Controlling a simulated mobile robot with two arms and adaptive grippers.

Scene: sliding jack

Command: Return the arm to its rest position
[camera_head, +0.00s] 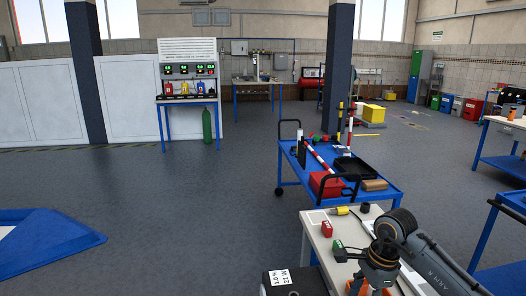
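My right arm (435,262) comes in from the lower right corner, dark grey with a black rounded joint. Its end hangs over the near white-topped table (317,219). My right gripper (372,286) points down at the bottom edge of the picture. Orange patches show around it, and I cannot tell whether they are fingers or a separate thing. Its fingertips are cut off or hidden, so I cannot see whether it is open or shut. My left arm and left gripper are not in view.
On the near table lie a red block (327,229), a green block (339,251) and a yellow piece (341,211). A blue cart (290,152) with a red box (326,185) stands behind it. A blue ramp (60,235) is at left. The middle floor is clear.

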